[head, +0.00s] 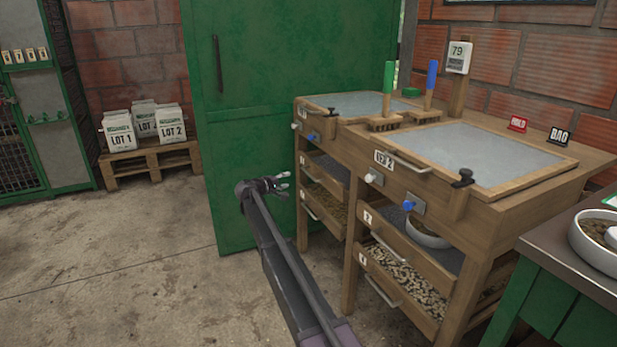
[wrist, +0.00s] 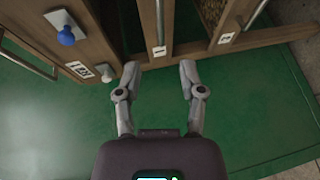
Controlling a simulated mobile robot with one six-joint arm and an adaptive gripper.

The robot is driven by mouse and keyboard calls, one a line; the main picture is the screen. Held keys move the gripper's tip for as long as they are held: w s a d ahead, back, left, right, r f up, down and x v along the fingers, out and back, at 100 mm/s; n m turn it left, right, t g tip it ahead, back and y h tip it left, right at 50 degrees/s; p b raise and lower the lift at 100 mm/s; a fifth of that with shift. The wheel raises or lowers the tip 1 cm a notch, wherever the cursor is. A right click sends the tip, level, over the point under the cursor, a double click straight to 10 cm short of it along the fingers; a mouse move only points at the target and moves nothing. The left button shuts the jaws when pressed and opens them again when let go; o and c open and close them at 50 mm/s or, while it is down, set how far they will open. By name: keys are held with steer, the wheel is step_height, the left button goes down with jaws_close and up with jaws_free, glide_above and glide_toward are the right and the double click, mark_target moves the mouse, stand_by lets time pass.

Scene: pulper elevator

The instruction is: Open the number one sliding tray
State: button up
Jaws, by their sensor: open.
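My gripper (head: 281,184) is open and empty, left of the wooden bench's left unit and in front of the green door. In the wrist view its two fingers (wrist: 159,80) are spread apart, with nothing between them. The left unit has an upper sliding tray (head: 325,182) and a lower one (head: 322,212); their number labels are too small to read. The right unit has an upper tray (head: 412,252), seemingly labelled 2, and a lower tray (head: 408,311), seemingly labelled 1, with a metal handle (head: 383,290) and pale beans. The wrist view shows tray handles (wrist: 248,17) ahead of the fingers.
The green door (head: 245,160) stands behind my gripper. Blue (head: 409,206) and white (head: 374,179) knobs stick out from the bench front. A green stand (head: 555,295) with a bowl is at the right. Bare concrete floor (head: 130,260) lies to the left.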

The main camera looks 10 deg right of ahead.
mark_target(308, 173)
steer(key=shift+d, duration=0.1)
steer(key=shift+b+x, duration=1.25)
steer(key=shift+x, duration=5.55)
jaws_close()
